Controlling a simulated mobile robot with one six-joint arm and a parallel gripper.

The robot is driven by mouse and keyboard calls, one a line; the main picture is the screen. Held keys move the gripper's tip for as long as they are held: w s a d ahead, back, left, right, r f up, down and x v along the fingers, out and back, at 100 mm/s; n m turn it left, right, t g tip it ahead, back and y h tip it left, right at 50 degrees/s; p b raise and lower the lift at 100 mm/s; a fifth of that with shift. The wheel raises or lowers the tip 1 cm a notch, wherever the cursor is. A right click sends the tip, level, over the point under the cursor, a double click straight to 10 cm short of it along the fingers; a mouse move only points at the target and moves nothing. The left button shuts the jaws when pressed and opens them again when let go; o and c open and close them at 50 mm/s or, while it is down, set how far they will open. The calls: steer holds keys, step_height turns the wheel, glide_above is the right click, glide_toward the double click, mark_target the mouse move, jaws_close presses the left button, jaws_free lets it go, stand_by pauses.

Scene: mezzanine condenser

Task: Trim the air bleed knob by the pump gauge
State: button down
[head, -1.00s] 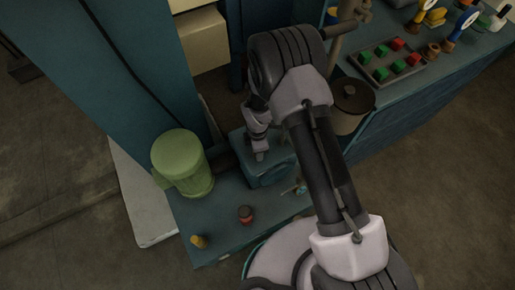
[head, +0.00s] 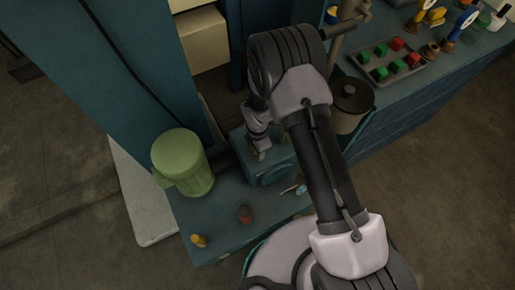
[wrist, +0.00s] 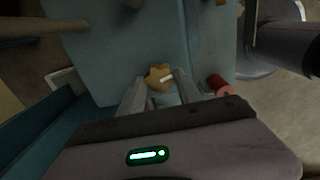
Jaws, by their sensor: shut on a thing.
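The air bleed knob (wrist: 157,77) is a tan, lobed knob with a white pointer mark, seen in the wrist view against a teal surface. My gripper (wrist: 160,84) has its two pale fingers around the knob, one on each side, shut on it. In the head view my gripper (head: 259,153) points down at the teal pump block (head: 275,174), and the knob there is mostly hidden by the fingers. A small, pale round part (head: 301,189) at the block's right may be the gauge; its face cannot be read.
A green cylinder (head: 183,163) stands left of the block. A red knob (head: 245,214) and a yellow knob (head: 199,241) stand on the teal base. A dark-lidded pot (head: 352,97) and a tray of red and green blocks (head: 361,66) are at right.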

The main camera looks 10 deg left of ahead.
steer(key=c, duration=0.8)
jaws_free()
steer(key=shift+c, duration=0.2)
step_height(320, 180, up, 18)
steer(key=p, duration=0.5)
steer(key=shift+f+p, duration=0.25)
steer(key=shift+p, duration=0.15)
